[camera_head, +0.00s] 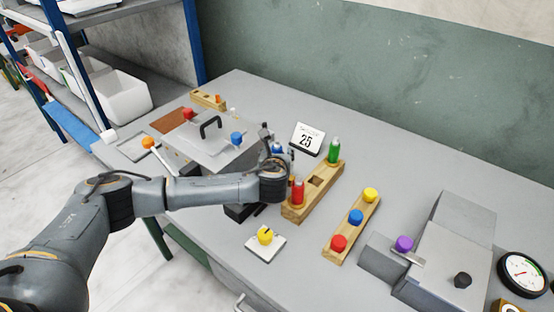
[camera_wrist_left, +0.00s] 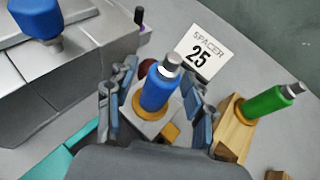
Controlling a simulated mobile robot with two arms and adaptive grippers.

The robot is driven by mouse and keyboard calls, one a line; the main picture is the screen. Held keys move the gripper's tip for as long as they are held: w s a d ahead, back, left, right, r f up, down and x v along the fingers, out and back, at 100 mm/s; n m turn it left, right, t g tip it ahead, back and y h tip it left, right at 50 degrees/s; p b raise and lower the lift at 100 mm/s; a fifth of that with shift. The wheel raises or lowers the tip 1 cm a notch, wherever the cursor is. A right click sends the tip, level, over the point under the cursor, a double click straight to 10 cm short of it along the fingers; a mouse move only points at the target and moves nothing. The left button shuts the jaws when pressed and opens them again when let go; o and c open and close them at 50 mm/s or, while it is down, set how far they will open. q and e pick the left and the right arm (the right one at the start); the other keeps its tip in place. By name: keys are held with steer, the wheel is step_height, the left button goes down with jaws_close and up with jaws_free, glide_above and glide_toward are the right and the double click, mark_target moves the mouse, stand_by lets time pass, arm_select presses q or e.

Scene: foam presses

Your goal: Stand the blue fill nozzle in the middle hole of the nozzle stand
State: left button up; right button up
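The blue fill nozzle (camera_wrist_left: 158,88) has a grey tip and an orange collar. In the left wrist view it stands on a pale block between the two fingers of my left gripper (camera_wrist_left: 162,80), with gaps visible beside it. The gripper looks open around it. In the head view the nozzle (camera_head: 277,148) is mostly hidden behind the gripper. The wooden nozzle stand (camera_head: 292,213) is just right of the gripper. A red nozzle (camera_head: 297,191) stands at its near end and a green nozzle (camera_head: 334,151) at its far end. The middle hole (camera_head: 318,181) is empty. My right gripper is not in view.
A card marked 25 (camera_head: 307,139) stands behind the stand. A wooden rack with red, blue and yellow knobs (camera_head: 356,217) lies to the right. A yellow knob on a white plate (camera_head: 265,237) is in front. A grey press with a black handle (camera_head: 205,140) is left.

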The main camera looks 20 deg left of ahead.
arm_select(q)
jaws_close()
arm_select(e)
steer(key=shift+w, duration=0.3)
